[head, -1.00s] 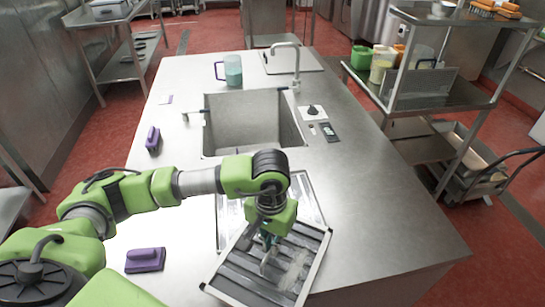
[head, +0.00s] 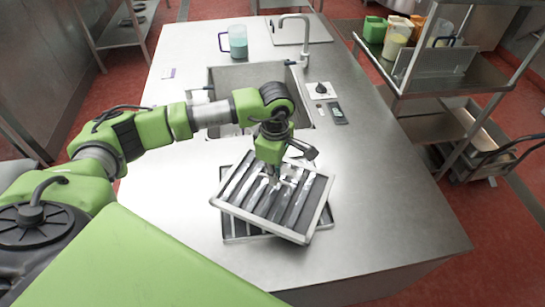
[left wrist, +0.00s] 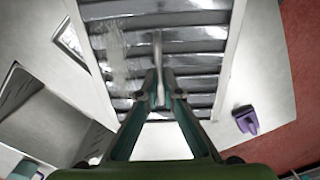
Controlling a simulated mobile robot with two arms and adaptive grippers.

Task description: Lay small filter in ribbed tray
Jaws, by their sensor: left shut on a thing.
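The small filter (head: 307,196), a framed panel with dark slats and a thin bar handle, is under my left gripper (head: 272,176). My left gripper is shut on that handle; the left wrist view shows the fingertips (left wrist: 159,86) around it, with the slats (left wrist: 196,66) behind. The ribbed tray (head: 243,238) lies on the steel counter beneath the filter. Its rim shows along the near side and at the right; the filter hides most of it. The filter is turned relative to the tray. I cannot tell whether they touch. My right gripper is not in view.
The sink (head: 226,82) with its tap (head: 306,40) lies beyond the tray. A jug (head: 235,42) stands behind the sink. A purple object (left wrist: 246,120) shows in the left wrist view. The counter (head: 400,215) is bare at right; a shelf cart (head: 440,95) stands beyond.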

